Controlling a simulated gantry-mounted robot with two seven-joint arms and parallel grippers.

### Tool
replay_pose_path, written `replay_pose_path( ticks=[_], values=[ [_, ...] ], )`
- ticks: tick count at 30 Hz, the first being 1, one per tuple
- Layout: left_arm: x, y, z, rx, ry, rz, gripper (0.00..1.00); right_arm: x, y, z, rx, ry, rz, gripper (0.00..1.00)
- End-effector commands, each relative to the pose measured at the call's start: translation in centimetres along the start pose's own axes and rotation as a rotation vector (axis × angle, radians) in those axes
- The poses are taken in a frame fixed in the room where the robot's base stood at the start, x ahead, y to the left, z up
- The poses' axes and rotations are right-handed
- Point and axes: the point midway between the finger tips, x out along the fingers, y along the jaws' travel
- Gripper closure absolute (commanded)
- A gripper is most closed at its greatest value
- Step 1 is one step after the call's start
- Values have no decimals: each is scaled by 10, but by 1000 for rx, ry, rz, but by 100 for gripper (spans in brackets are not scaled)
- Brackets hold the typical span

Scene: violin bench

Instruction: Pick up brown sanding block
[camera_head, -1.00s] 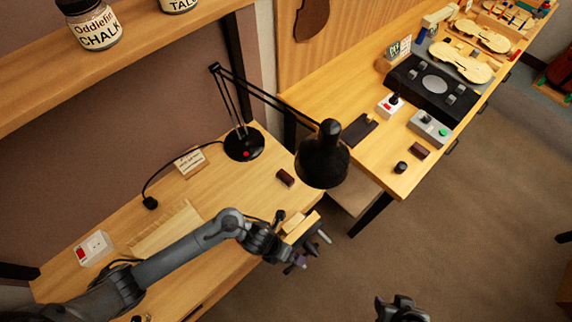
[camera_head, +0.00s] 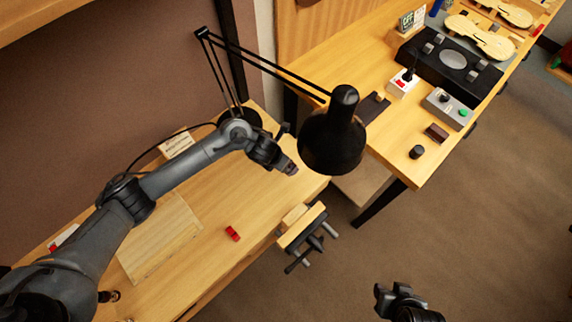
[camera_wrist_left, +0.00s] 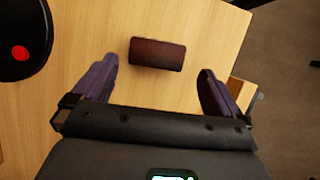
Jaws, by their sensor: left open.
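The brown sanding block (camera_wrist_left: 157,53) lies flat on the wooden bench (camera_wrist_left: 170,20) in the left wrist view, just beyond my left gripper's fingertips. My left gripper (camera_wrist_left: 158,71) is open and empty, with one purple finger to either side of the block's line. The block sits nearer the left finger than the right one. In the head view my left gripper (camera_head: 287,164) is over the bench beside the lamp, and it largely hides the block. My right gripper (camera_head: 394,299) is at the bottom edge over the floor; its jaws are unclear.
A black desk lamp (camera_head: 334,140) hangs close right of my left gripper. A vise (camera_head: 303,228) is on the bench's front edge, with a small red object (camera_head: 232,233) left of it. Another dark brown block (camera_head: 436,132) lies on the right-hand bench.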

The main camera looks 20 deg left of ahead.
Motion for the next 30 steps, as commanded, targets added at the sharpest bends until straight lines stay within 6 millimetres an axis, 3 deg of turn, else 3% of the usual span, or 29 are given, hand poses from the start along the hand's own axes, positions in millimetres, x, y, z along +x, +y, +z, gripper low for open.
replay_pose_path(
  ticks=[7, 16, 26, 30],
  values=[
    [15, 1, 0, -2, 1, 0, 0, 2, -2, -1, 6, 3, -5, 57],
    [52, 2, 2, -2, 1, -2, 0, 9, -2, 1, 9, 4, -7, 57],
    [57, 3, 3, 0, -1, 0, 0, 9, -2, 2, 4, 3, -4, 57],
    [57, 3, 3, 0, -1, 0, 17, 9, 0, 2, -1, 3, 0, 57]
  ],
)
